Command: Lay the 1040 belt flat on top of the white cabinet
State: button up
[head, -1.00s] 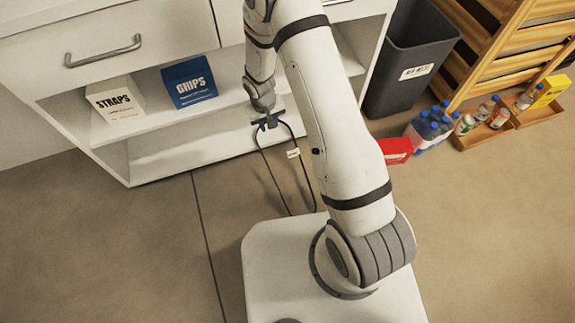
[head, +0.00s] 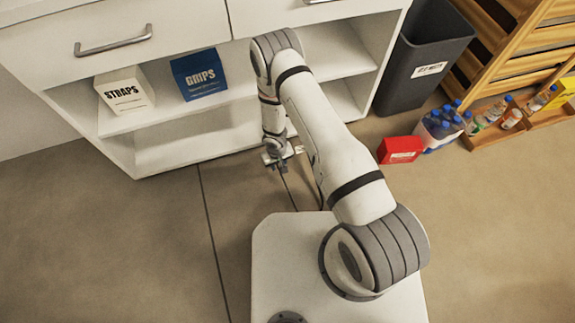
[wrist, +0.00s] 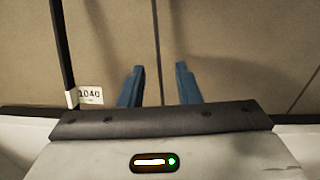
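The 1040 belt is a thin black loop; in the head view its strands (head: 289,190) hang below my gripper (head: 281,160), partly hidden by my arm. In the wrist view one strand of the belt (wrist: 63,50) runs down the left side, with its white 1040 tag (wrist: 90,95). The white cabinet (head: 180,20) stands ahead, with drawers above open shelves. Its top surface is out of view. My gripper is in front of it, low.
A white STRAPS box (head: 125,90) and blue GRIPS box (head: 200,75) stand on the cabinet shelf. A dark bin (head: 420,65), a red box (head: 400,150) and several bottles (head: 440,125) stand right, near a wooden rack (head: 515,45). The left floor is clear.

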aim_at(279, 170)
notch_tip(279, 170, down, 4)
jog(key=shift+w+f+b, duration=0.1)
jog(key=shift+w+b, duration=0.05)
jog(key=shift+b, duration=0.6)
jog(key=shift+c, duration=0.2)
grip_shut()
